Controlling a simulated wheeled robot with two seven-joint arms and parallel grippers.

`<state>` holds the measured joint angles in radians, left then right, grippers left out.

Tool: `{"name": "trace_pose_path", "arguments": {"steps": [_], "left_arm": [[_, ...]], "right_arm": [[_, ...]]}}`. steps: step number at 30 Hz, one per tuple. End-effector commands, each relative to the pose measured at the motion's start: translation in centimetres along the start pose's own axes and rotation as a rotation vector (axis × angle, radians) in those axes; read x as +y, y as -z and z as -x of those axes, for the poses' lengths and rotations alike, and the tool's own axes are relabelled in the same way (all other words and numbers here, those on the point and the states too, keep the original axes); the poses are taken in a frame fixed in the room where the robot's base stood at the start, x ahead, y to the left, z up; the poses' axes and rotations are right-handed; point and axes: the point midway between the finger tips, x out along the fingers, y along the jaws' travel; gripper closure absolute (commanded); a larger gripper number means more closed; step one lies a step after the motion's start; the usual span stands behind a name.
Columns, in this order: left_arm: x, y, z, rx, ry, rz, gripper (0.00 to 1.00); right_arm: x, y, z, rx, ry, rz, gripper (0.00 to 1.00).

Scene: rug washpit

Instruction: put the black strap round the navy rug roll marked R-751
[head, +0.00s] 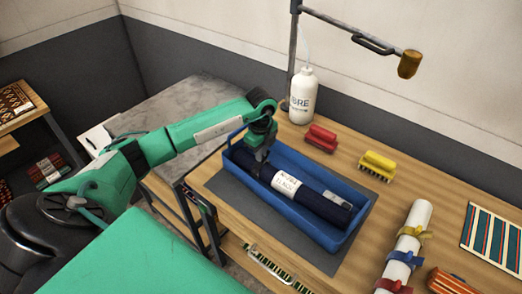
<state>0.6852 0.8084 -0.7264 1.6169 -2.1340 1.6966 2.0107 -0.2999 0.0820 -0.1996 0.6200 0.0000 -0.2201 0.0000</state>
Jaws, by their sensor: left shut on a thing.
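The navy rug roll (313,203) lies lengthwise in a blue tray (352,222). My left gripper (260,168) reaches down into the tray at the left part of the roll, left of the label. It is shut on a dark thing at the roll, which looks like the black strap (266,172); against the navy roll its outline is hard to make out. I cannot tell whether it goes round the roll. My right gripper is not in view.
A white bottle (302,95), a red brush (321,138) and a yellow brush (377,167) stand behind the tray. A white roll (410,240) with coloured ties lies at the right. A striped piece (493,240) lies at the far right. A metal arm hangs overhead.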

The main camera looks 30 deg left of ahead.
Motion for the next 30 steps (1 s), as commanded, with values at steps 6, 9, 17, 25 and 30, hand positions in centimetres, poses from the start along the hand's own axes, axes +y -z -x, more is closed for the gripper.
{"name": "trace_pose_path", "arguments": {"steps": [6,9,17,25,30], "left_arm": [[0.0,0.0,-0.9,0.0,0.0,0.0,1.0],[0.0,0.0,-0.89,0.0,0.0,0.0,1.0],[0.0,0.0,-0.86,0.0,0.0,0.0,0.69],[0.0,0.0,-0.85,0.0,0.0,0.0,0.65],[-0.09,-0.02,0.08,0.0,0.003,0.0,0.65]], "right_arm": [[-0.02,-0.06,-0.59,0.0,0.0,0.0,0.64],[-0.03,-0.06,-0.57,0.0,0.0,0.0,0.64],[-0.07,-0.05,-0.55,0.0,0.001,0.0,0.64],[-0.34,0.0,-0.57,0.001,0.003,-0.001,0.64],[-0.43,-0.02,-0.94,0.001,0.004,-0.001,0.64]]}}
